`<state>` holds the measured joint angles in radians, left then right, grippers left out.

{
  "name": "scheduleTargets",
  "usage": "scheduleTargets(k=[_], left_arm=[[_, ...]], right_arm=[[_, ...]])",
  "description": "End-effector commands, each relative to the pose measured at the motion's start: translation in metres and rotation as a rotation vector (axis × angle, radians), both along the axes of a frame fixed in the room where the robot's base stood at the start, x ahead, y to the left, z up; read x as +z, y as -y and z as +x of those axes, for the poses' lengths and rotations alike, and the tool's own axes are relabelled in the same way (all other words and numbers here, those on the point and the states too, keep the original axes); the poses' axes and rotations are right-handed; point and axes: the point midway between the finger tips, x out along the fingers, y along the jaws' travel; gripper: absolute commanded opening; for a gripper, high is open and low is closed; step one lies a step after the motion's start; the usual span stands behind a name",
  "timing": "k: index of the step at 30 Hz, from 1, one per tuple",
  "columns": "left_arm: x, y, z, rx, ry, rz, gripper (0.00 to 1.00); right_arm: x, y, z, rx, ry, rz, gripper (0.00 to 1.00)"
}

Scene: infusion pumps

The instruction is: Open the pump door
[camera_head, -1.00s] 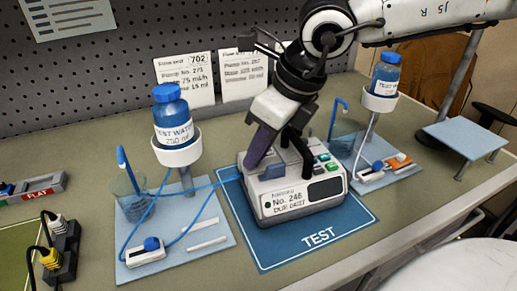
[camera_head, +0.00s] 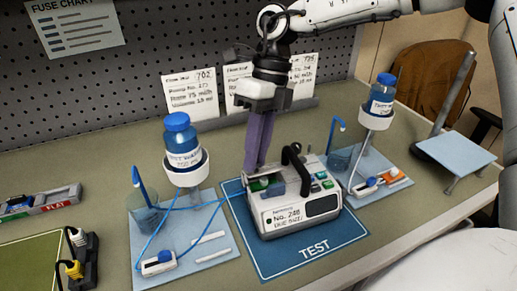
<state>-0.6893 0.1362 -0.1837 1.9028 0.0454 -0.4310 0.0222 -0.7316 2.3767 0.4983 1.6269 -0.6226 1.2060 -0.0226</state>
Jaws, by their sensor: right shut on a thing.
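The white infusion pump (camera_head: 293,209) stands upright on the blue TEST mat (camera_head: 290,262), with its label "No. 246" facing me and a black carry handle (camera_head: 295,158) on top. My right gripper (camera_head: 256,168) reaches down from above to the left part of the pump's top. Its purple fingers are close together and shut on the pump door at the top left; the fingers hide most of the gripped part. A green area (camera_head: 262,184) shows at the fingertips, beside a blue-grey block (camera_head: 272,189). My left gripper is not in view.
A blue test-water bottle (camera_head: 181,140) stands in a white holder left of the pump, with a beaker (camera_head: 147,212) and blue tubing close by. Another bottle (camera_head: 382,95) stands at the right. Note cards (camera_head: 191,92) are behind. A power strip (camera_head: 80,258) lies at the left.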

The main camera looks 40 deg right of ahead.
Motion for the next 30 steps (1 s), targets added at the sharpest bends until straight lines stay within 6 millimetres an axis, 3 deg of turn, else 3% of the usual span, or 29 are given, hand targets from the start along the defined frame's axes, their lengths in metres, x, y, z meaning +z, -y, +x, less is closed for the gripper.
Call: scheduleTargets(k=[13,30], left_arm=[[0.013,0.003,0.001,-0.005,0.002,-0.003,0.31],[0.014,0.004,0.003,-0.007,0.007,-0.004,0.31]], right_arm=[[0.004,0.006,0.020,-0.001,-0.293,0.095,0.00],[0.005,0.009,0.026,-0.002,-0.388,0.126,0.00]])
